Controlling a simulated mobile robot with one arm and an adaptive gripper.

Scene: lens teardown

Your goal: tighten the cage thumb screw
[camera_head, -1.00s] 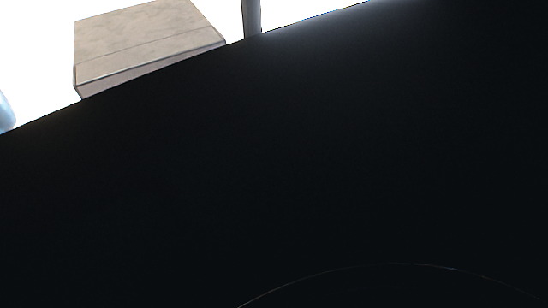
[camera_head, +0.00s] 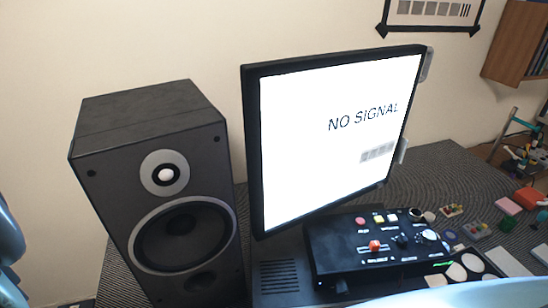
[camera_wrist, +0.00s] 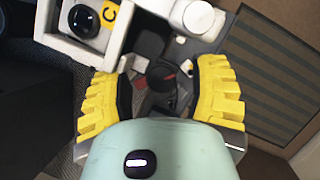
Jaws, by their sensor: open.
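In the wrist view my gripper (camera_wrist: 159,78) is open, its two yellow ribbed fingers spread apart. A dark round knob-like part (camera_wrist: 162,74) with a small red mark beside it lies in line with the gap between the fingers. I cannot tell whether it is the cage thumb screw, or how far it is from the fingertips. Nothing is clearly held. My pale green gripper housing hides the lower middle of this view. I cannot make out the cage or its thumb screw in the head view.
The wrist view shows a white frame (camera_wrist: 48,30) around a black lens-like part (camera_wrist: 84,21) and a dark ribbed panel (camera_wrist: 270,72). The head view shows a speaker (camera_head: 108,190), a "NO SIGNAL" monitor (camera_head: 320,165), a button box (camera_head: 335,250) and small parts at right.

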